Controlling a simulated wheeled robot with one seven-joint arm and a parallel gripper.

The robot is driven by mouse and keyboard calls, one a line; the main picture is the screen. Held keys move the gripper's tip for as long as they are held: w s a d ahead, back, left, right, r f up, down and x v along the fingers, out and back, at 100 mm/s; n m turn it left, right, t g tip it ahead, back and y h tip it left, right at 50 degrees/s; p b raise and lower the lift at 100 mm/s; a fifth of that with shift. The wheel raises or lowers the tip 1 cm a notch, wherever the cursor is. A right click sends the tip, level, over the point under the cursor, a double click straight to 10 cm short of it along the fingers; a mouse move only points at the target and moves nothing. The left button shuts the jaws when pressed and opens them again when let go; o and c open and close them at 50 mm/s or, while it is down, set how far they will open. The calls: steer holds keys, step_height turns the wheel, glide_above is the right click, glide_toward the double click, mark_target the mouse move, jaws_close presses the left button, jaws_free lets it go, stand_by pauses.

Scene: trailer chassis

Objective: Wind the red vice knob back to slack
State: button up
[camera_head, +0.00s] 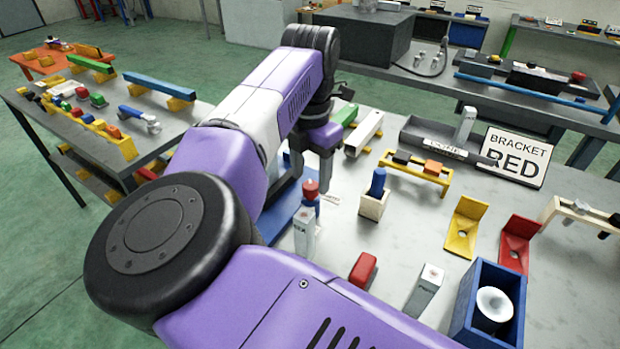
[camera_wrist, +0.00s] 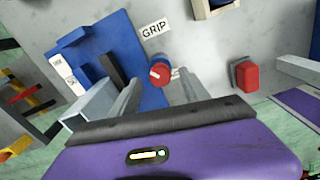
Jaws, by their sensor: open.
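The red vice knob (camera_head: 311,187) stands upright above a blue part at the near side of the blue plate (camera_head: 285,205). In the wrist view the knob appears in the gap between the fingertips of my gripper (camera_wrist: 160,78). Whether either finger touches it, I cannot tell.
A grey upright block (camera_head: 305,235) stands close in front of the knob. A red block (camera_head: 363,269) lies to the right, and a blue peg (camera_head: 378,182) stands in a wooden holder beyond. A blue box (camera_head: 462,318) is at the near right. Bare tabletop lies between them.

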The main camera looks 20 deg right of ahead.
steer(key=shift+f, duration=1.1)
jaws_close()
